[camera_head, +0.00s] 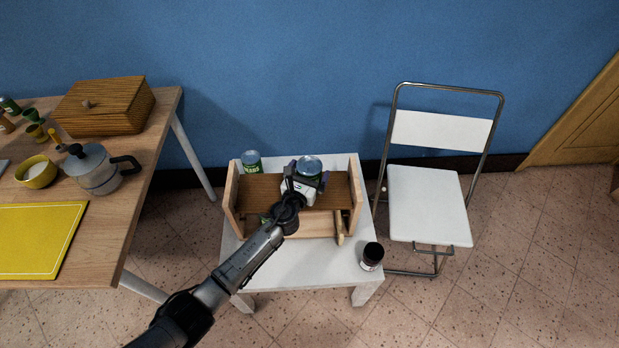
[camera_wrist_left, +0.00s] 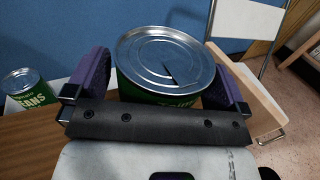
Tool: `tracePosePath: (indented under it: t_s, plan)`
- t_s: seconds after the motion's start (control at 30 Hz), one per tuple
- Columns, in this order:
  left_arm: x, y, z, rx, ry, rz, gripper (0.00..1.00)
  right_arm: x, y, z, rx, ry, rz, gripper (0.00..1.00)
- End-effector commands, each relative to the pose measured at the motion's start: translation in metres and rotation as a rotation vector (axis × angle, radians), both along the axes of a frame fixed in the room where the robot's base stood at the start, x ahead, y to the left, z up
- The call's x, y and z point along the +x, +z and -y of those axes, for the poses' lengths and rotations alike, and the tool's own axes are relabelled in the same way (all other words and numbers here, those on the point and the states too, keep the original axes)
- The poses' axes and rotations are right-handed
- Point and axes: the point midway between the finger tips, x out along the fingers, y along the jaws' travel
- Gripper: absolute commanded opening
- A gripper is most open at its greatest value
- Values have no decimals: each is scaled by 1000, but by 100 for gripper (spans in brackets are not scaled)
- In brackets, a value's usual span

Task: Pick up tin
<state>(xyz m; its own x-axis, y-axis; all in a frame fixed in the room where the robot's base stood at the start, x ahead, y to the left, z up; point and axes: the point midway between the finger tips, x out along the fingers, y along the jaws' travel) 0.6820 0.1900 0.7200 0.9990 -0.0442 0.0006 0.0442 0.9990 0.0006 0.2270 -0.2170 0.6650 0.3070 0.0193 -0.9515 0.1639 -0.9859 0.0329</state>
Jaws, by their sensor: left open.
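A green tin with a silver lid (camera_head: 310,166) stands at the back of the wooden shelf in the head view. In the left wrist view the tin (camera_wrist_left: 165,60) is upright between the two purple finger pads of my left gripper (camera_wrist_left: 158,85). The pads stand on either side of it, and a gap shows at its left. My left gripper also shows in the head view (camera_head: 303,182), reaching over the shelf. A second green tin labelled beans (camera_head: 251,162) stands to the left, also seen in the left wrist view (camera_wrist_left: 27,90). My right gripper is not in view.
The wooden shelf (camera_head: 356,190) has raised side walls and stands on a small white table (camera_head: 335,270). A dark jar (camera_head: 372,256) stands at the table's right front. A white folding chair (camera_head: 430,205) is to the right. A wooden table (camera_head: 115,215) with kitchenware is to the left.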

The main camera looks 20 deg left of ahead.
Motion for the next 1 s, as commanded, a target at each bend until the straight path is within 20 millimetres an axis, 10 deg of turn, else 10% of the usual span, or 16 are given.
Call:
tracePosePath:
  t_s: [0.2,0.83,1.0]
  plan:
    - [0,0,0,-1,0,0,100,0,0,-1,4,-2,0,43]
    - [0,0,0,-1,-1,0,40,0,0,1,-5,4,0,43]
    - [0,2,0,-1,-1,2,38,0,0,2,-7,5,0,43]
